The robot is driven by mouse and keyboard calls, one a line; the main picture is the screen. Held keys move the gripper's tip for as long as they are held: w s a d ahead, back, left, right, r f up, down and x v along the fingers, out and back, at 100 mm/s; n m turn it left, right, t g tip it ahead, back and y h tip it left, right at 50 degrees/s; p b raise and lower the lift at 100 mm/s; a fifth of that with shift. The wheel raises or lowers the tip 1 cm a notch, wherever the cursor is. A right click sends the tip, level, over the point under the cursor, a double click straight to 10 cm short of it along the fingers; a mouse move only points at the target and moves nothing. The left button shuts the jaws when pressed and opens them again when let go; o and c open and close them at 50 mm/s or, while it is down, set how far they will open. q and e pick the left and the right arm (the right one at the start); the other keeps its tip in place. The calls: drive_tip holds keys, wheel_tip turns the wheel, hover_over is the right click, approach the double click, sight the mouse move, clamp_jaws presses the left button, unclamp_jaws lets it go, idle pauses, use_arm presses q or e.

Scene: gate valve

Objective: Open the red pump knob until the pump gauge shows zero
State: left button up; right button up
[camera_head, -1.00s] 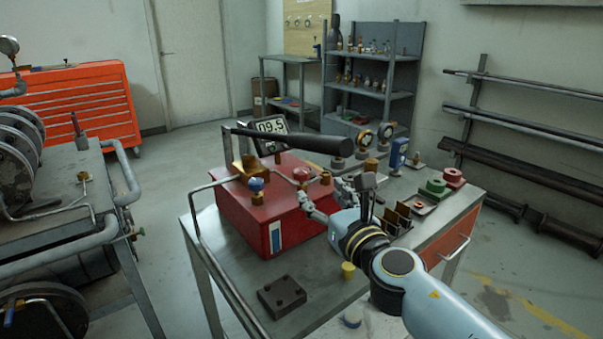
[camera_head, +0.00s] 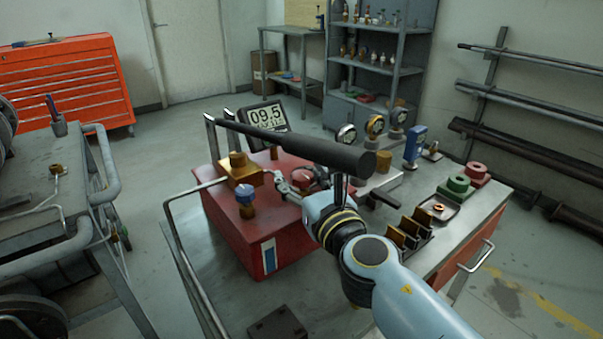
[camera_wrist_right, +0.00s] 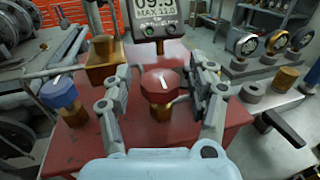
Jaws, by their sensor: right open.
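The red pump (camera_head: 222,215) stands on the workbench, and its gauge (camera_head: 266,117) reads 09.5. In the wrist view the gauge (camera_wrist_right: 155,14) is cut off at the top. The red knob (camera_wrist_right: 160,85) has a white mark and a brass stem. My right gripper (camera_wrist_right: 160,66) is open, with one finger on each side of the knob and visible gaps to it. In the head view, the right gripper (camera_head: 289,186) is at the red knob (camera_head: 302,177), partly hidden by the black pump handle. My left gripper is not in view.
The long black handle (camera_head: 300,146) passes above the knob and my gripper. A blue knob (camera_head: 245,194) and a brass block (camera_head: 240,171) sit left of it. Round gauges (camera_head: 375,126) stand behind to the right. Brass plates (camera_head: 404,235) are on the bench at right.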

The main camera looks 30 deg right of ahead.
drive_tip(key=shift+c, duration=0.3)
drive_tip(key=c, duration=0.5)
clamp_jaws()
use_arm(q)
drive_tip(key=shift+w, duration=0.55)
